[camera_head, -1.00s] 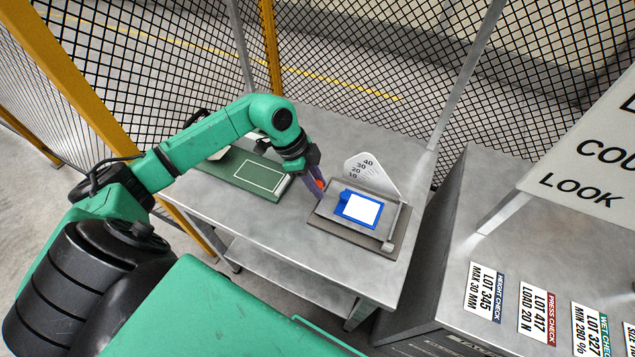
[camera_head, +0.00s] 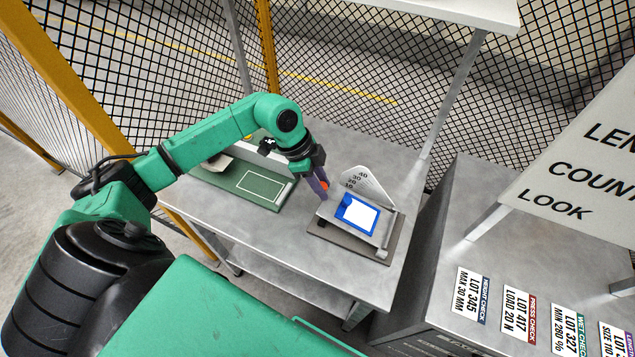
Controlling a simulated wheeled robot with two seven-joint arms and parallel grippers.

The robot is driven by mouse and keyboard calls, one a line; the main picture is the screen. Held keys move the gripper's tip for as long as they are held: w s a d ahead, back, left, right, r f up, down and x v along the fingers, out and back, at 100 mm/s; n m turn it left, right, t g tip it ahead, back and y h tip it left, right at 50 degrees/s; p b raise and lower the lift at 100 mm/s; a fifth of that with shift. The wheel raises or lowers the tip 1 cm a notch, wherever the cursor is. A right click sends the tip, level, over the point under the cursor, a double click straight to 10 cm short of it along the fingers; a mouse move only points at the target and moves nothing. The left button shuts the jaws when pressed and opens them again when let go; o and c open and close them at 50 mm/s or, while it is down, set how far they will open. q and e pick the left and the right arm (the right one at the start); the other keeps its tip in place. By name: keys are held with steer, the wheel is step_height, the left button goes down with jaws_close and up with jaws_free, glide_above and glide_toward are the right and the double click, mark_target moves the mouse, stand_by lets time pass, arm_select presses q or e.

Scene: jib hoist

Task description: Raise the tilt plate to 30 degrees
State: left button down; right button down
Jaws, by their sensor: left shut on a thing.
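The tilt plate (camera_head: 331,213) is a grey metal plate on a dark base (camera_head: 368,252) on the steel table. Its left edge is lifted off the base and its right edge stays low. A blue-framed white card (camera_head: 358,214) lies on it. The plate's exact angle cannot be read. My right gripper is not in view.
A green board (camera_head: 240,180) with a white outlined rectangle lies left of the plate, under my left arm. A second bench with several lot cards (camera_head: 473,294) stands at right, below a large sign (camera_head: 580,155). Wire mesh fencing closes the back.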

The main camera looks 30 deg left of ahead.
arm_select(q)
steer(key=d+r+p, duration=0.2)
steer(key=r, duration=0.1)
steer(key=shift+d+r, duration=0.1)
steer(key=shift+r, duration=0.15)
steer(key=shift+d+r+p, duration=0.3)
steer(key=shift+d+p, duration=0.1)
steer(key=shift+p, duration=0.15)
steer(key=c, duration=0.8)
jaws_free()
steer(key=shift+c, duration=0.2)
steer(key=shift+o, duration=1.1)
steer(key=shift+d, duration=0.2)
